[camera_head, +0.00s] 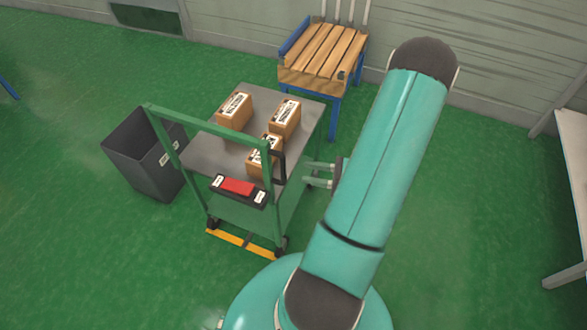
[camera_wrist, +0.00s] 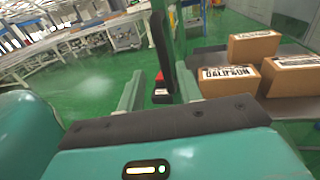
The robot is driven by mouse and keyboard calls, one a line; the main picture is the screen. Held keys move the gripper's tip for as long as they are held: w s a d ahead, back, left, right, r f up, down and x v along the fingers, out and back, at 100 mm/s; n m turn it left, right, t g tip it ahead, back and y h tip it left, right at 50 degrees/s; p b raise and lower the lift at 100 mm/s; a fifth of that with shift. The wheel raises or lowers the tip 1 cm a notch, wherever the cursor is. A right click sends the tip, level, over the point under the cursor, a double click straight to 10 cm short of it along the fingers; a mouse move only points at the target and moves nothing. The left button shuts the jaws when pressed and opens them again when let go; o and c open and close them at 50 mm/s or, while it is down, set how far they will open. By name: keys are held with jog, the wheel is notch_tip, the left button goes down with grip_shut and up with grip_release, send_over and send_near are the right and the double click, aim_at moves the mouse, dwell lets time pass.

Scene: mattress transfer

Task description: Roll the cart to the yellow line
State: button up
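The cart (camera_head: 212,148) has a green frame and a grey deck carrying several cardboard boxes (camera_head: 284,117). A black upright handle (camera_head: 279,167) is on its right side near the front post; it also shows in the wrist view (camera_wrist: 161,50). A yellow line (camera_head: 224,237) lies on the floor by the cart's near wheels, with a dark break in its middle. My gripper (camera_head: 305,173) is open and empty, right of the handle, fingers pointing at it. In the wrist view the handle shows between the spread fingers (camera_wrist: 160,92), apparently beyond their tips.
A dark grey bin (camera_head: 140,160) stands close to the cart's left side. A wooden-slatted blue stand (camera_head: 322,58) is behind the cart by the wall. A white table (camera_head: 572,150) is at the right edge. Green floor is clear at left and front.

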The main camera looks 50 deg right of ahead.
jog(key=v, duration=0.5)
dwell(0.5)
jog(key=w+a+r+n+g+y, duration=0.1)
jog(key=w+a+r+n+g, duration=0.3)
jog(key=a+r+n+g, duration=0.3)
jog(key=w+a+r+n+g, duration=0.4)
jog(key=a+r+n+g, duration=0.15)
jog(key=a+n, duration=0.3)
jog(key=a+r+n+t+h, duration=0.2)
jog(key=a+r+n+h, duration=0.8)
jog(key=a+r+n, duration=0.4)
jog(key=shift+s+a+r+t, duration=0.25)
jog(key=shift+s+t, duration=0.1)
jog(key=shift+s, duration=0.1)
jog(key=shift+d, duration=0.25)
